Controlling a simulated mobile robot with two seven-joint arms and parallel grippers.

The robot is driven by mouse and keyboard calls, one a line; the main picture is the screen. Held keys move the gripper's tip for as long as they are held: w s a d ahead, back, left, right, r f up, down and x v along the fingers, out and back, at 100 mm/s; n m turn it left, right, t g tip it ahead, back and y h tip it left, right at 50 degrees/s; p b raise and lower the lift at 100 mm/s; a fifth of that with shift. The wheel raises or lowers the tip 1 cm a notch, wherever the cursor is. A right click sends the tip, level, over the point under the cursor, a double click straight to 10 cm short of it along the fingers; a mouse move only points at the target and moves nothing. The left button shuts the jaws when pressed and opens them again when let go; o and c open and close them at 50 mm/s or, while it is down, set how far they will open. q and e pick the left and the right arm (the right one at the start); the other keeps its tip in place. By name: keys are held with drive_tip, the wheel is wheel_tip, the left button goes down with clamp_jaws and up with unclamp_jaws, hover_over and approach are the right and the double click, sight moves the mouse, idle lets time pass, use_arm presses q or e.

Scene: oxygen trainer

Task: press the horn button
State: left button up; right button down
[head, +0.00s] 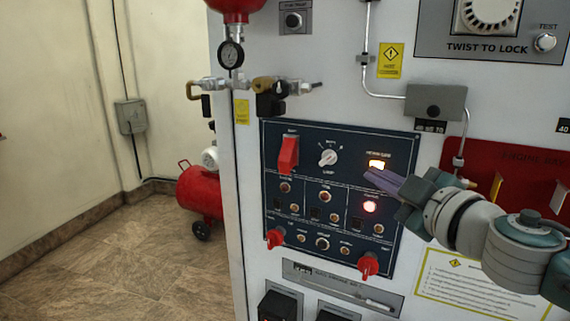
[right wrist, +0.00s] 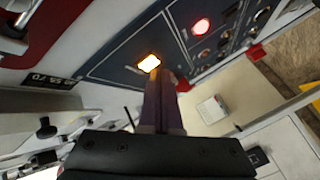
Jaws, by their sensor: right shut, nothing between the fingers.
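The dark blue control panel (head: 340,180) stands upright on the white cabinet, and its small labels are too blurred for me to tell which control is the horn button. A lit amber rectangular button (head: 377,164) is at its upper right; it also glows in the right wrist view (right wrist: 149,63). A lit red round light (head: 370,206) is below it. My right gripper (head: 372,178) is shut and empty, its purple fingertips just below the amber button in the head view. In the right wrist view the fingertips (right wrist: 158,80) overlap its lower edge; contact cannot be told. My left gripper is out of view.
A red covered switch (head: 288,153), a white rotary knob (head: 328,157) and red knobs (head: 368,265) sit on the panel. Pipes and a gauge (head: 231,54) are above left. A red compressor tank (head: 201,191) stands on the floor at left.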

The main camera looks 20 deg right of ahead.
drive_tip(key=shift+w+d, duration=0.25)
drive_tip(key=shift+d, duration=0.05)
idle(0.6)
idle(0.4)
drive_tip(key=shift+s+a, duration=0.55)
drive_tip(key=shift+a, duration=0.05)
drive_tip(key=s+a+p, duration=0.1)
drive_tip(key=s+a, duration=0.2)
drive_tip(key=shift+s+a, duration=0.1)
drive_tip(key=shift+a, duration=0.3)
idle(0.6)
